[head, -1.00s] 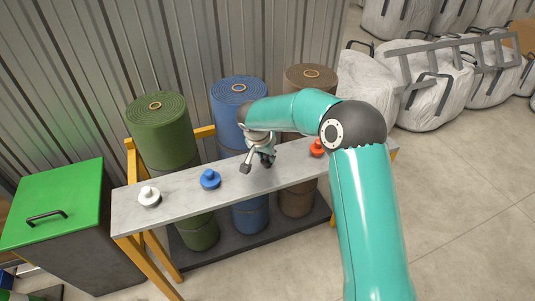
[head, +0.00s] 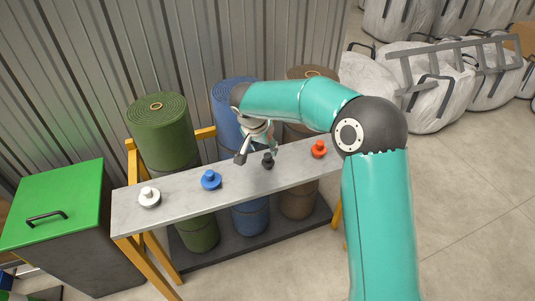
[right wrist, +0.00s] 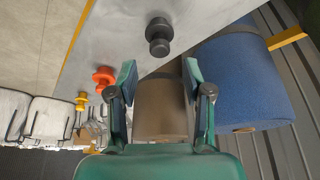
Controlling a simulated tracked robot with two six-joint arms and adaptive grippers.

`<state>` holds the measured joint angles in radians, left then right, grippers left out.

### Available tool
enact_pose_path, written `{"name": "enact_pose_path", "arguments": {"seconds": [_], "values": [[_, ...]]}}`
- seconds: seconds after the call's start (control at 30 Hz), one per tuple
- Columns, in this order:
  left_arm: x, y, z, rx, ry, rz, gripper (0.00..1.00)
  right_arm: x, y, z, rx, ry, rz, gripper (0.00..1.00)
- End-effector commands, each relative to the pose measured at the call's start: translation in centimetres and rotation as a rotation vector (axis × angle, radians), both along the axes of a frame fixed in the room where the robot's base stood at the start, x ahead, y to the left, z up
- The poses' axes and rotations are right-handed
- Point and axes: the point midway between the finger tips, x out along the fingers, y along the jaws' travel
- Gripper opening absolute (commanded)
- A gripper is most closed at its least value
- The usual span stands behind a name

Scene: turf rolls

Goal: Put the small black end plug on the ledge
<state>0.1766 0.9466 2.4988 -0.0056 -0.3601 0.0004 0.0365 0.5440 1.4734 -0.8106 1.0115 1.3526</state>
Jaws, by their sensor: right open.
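The small black end plug (head: 268,161) stands upright on the grey ledge (head: 235,183), between the blue plug and the orange-red plug. My right gripper (head: 257,154) is open and empty, a little above and behind the black plug. In the right wrist view the black plug (right wrist: 159,38) stands clear beyond the two spread fingertips (right wrist: 158,77), with nothing between them. The right end of the ledge is hidden behind my right arm in the head view. My left gripper does not show.
A white plug (head: 149,198), a blue plug (head: 210,181) and an orange-red plug (head: 319,149) stand on the ledge. A yellow plug (right wrist: 82,101) shows in the right wrist view. Green (head: 161,130), blue and brown turf rolls stand behind. A green-lidded bin (head: 55,205) is left.

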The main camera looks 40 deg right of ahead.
Motion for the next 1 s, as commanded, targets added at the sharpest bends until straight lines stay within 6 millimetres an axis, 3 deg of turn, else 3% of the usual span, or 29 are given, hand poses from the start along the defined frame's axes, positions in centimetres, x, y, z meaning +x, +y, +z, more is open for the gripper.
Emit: {"name": "enact_pose_path", "arguments": {"seconds": [0.2, 0.33, 1.0], "values": [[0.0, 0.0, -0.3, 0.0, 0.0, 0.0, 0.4, -0.7, 1.3, 3.7, 0.0, -0.003, 0.001, 0.5], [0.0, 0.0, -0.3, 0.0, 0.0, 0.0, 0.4, -1.0, 1.7, 4.8, 0.001, -0.001, -0.001, 0.5], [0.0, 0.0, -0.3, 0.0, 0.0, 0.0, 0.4, -1.2, 1.8, 5.2, 0.0, 0.001, 0.0, 0.5]]}}
